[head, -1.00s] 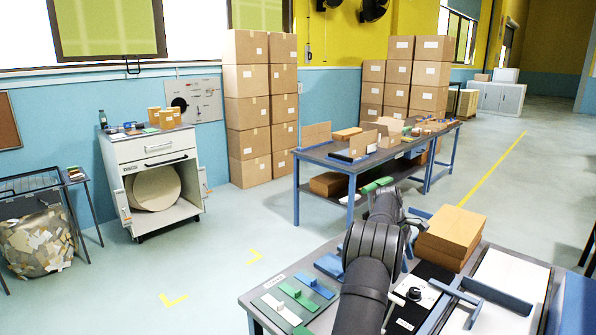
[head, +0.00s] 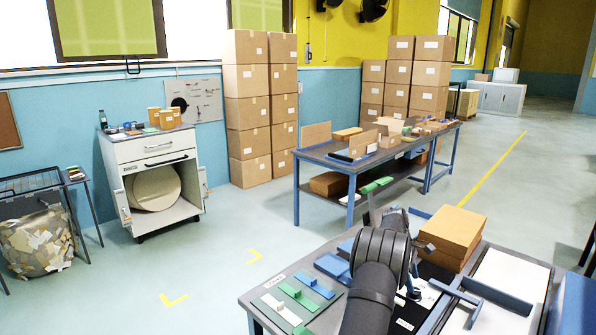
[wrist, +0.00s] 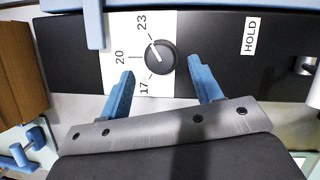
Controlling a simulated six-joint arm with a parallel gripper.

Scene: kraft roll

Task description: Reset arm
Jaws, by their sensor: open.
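My gripper (wrist: 162,67) is open and empty in the wrist view, its two blue fingers apart. Between and beyond the fingertips is a round black dial knob (wrist: 163,58) on a white plate (wrist: 115,35) marked 17, 20 and 23. I cannot tell how far the fingertips are above the plate. In the head view my dark arm stands over the front bench (head: 262,297) and largely hides the gripper and the dial.
A stack of brown kraft sheets (head: 450,236) lies behind the dial; its edge shows in the wrist view (wrist: 18,75). Blue bars (head: 497,302) stand over white sheets at the right. Green and blue blocks (head: 298,293) lie at the left. A HOLD label (wrist: 251,36) marks the black panel.

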